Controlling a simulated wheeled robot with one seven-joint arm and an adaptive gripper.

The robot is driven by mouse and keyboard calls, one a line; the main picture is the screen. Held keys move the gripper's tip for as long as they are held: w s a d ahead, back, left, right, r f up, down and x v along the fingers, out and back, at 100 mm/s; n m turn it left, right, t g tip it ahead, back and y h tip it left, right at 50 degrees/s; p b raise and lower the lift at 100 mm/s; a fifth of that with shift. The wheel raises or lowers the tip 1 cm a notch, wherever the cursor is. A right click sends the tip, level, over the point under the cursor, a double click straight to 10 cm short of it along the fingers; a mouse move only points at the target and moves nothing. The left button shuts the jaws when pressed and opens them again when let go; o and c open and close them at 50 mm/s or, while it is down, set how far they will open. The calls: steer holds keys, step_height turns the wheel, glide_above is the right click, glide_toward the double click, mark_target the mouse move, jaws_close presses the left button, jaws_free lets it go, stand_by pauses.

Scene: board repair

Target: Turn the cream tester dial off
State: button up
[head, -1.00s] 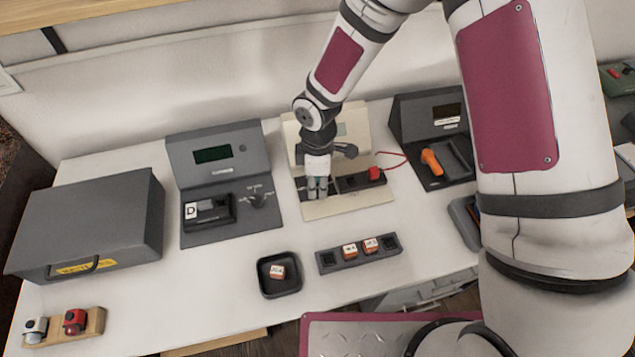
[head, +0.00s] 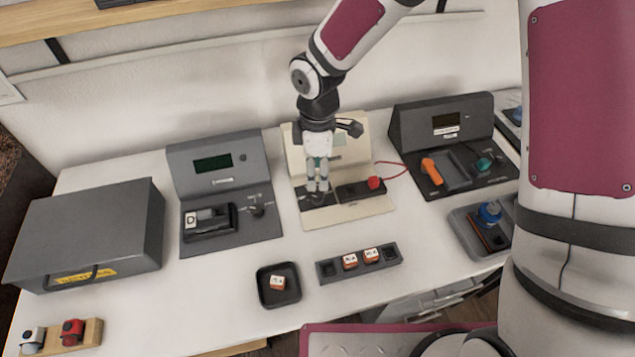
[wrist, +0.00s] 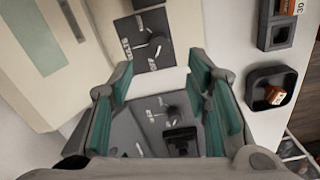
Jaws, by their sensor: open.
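The cream tester (head: 355,211) stands in the middle of the bench, with a dark strip across its front. My gripper (head: 318,187) hangs over the left part of that strip, fingers down and apart, with nothing between them. In the head view the fingers largely cover the dial. In the wrist view the dark dial (wrist: 158,43) shows on its labelled panel, beyond my open teal-padded fingertips (wrist: 160,73). I see no contact with it. White marks surround the dial, but its setting is too small to read.
A grey tester (head: 231,233) with its own dial (head: 257,210) stands to the left. Another dark station (head: 445,120) stands to the right. A small black tray (head: 279,301) and a block rack (head: 330,277) lie in front. A grey box (head: 90,225) fills the left end.

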steer(key=shift+r, duration=1.55)
steer(key=s+d+r+m+t, duration=0.1)
steer(key=s+d+r+m, duration=0.2)
steer(key=d+r, duration=0.25)
steer(key=s+d+r+m+h, duration=0.1)
steer(key=s+d+r+m, duration=0.1)
steer(key=d+r+m, duration=0.3)
steer(key=s+d+r+m+t, duration=0.1)
steer(key=s+d+r, duration=0.25)
steer(key=r, duration=0.35)
steer(key=s+d+r+m, duration=0.2)
steer(key=s+m, duration=0.1)
steer(key=s, duration=0.1)
steer(key=s+d+r+m+t+p, duration=0.1)
steer(key=s+d+r+m, duration=0.1)
steer(key=s, duration=0.3)
steer(key=s+d+r+m+t+y, duration=0.1)
steer(key=s+d+r+m, duration=0.1)
steer(key=s+m, duration=0.2)
steer(key=shift+s+d, duration=0.15)
steer(key=shift+s, duration=0.35)
steer(key=shift+r, duration=0.1)
